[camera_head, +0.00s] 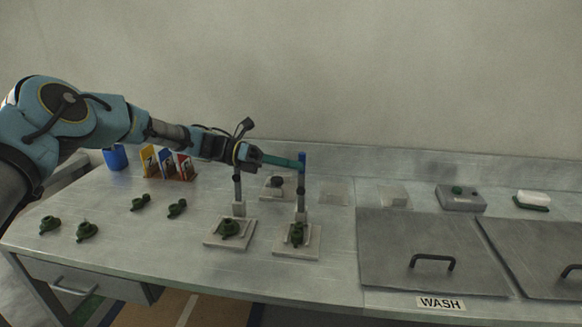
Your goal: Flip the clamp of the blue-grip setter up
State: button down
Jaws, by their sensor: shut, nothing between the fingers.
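The blue-grip setter stands on the table, with a pale base plate (283,251) and a dark green wax piece (297,234) on it. Its blue grip (302,160) points straight up above a dark grey arm and post. My gripper (298,164) is shut, with teal fingers pointing right. The fingertips are at the blue grip, touching it or very close; I cannot tell which. Nothing shows between the fingers. A second setter (239,190) stands to the left with its arm upright. Its top is hidden behind my gripper.
A third plate (267,193) with a dark piece lies behind the setters. Several green pieces (177,208) lie at left. A blue cup (116,157) and coloured cards (168,163) stand behind them.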

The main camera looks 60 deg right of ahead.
jog(key=shift+w, duration=0.1)
dwell(0.3)
jog(key=b+v, duration=0.4)
jog(key=v, duration=0.6)
jog(key=shift+w, duration=0.3)
jog(key=shift+a+r, duration=0.1)
jog(key=shift+a, duration=0.1)
